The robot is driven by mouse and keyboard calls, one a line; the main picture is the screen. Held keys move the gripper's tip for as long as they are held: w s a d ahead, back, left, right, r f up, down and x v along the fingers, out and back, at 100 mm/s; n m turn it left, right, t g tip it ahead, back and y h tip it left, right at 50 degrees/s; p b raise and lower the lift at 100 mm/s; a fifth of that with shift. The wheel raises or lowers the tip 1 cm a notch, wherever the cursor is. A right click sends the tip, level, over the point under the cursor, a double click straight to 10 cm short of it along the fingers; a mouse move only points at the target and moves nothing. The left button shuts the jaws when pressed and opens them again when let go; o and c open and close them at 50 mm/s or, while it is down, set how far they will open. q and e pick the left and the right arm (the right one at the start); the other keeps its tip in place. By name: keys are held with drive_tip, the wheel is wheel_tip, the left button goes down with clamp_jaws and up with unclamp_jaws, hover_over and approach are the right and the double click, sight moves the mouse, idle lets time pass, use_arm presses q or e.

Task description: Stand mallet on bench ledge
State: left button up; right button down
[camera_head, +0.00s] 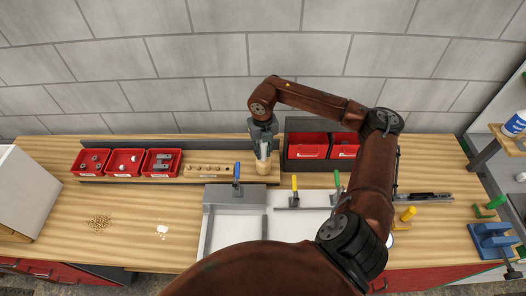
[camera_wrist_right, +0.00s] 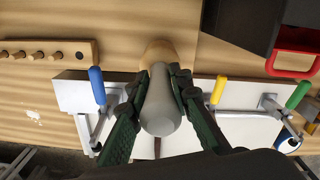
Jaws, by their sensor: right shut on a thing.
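The mallet (camera_head: 263,167) has a pale wooden lower part and a grey upper part. My right gripper (camera_head: 262,147) is shut on the grey part and holds the mallet roughly upright. The wooden end is down at the right end of the bench ledge (camera_head: 243,178), beside the peg strip. In the right wrist view the grey part (camera_wrist_right: 161,108) lies between both fingers, and the wooden part shows beyond it over the ledge (camera_wrist_right: 125,25). I cannot tell whether its base touches the ledge. My left gripper is not in view.
Red bins (camera_head: 125,162) and a wooden peg strip (camera_head: 209,170) stand left of the mallet. A dark holder with red bins (camera_head: 307,146) stands close on its right. Clamps with blue (camera_head: 237,172), yellow (camera_head: 294,182) and green handles are in front, at the white board (camera_head: 236,230).

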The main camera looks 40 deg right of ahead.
drive_tip(key=w+f, duration=0.1)
drive_tip(key=w, duration=0.1)
drive_tip(key=w+f, duration=0.1)
drive_tip(key=w, duration=0.1)
drive_tip(key=shift+f, duration=0.15)
drive_tip(key=c, duration=2)
unclamp_jaws()
drive_tip(key=shift+w+a+f+g, duration=0.1)
drive_tip(key=shift+w+f+g, duration=0.15)
drive_tip(key=shift+w, duration=0.25)
drive_tip(key=shift+c, duration=0.2)
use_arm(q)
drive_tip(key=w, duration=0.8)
use_arm(e)
drive_tip(key=shift+o, duration=1.4)
drive_tip(key=shift+s+r, duration=0.35)
drive_tip(key=shift+s, duration=0.45)
drive_tip(key=shift+s+r, duration=0.35)
drive_tip(key=shift+s, duration=0.45)
drive_tip(key=r, duration=0.3)
drive_tip(key=w+r+b, duration=0.1)
drive_tip(key=r, duration=0.2)
drive_tip(key=shift+w, duration=0.1)
use_arm(q)
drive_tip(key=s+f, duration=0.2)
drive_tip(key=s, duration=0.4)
drive_tip(key=shift+b, duration=0.45)
use_arm(e)
drive_tip(key=shift+w+r, duration=0.1)
drive_tip(key=shift+r, duration=2.65)
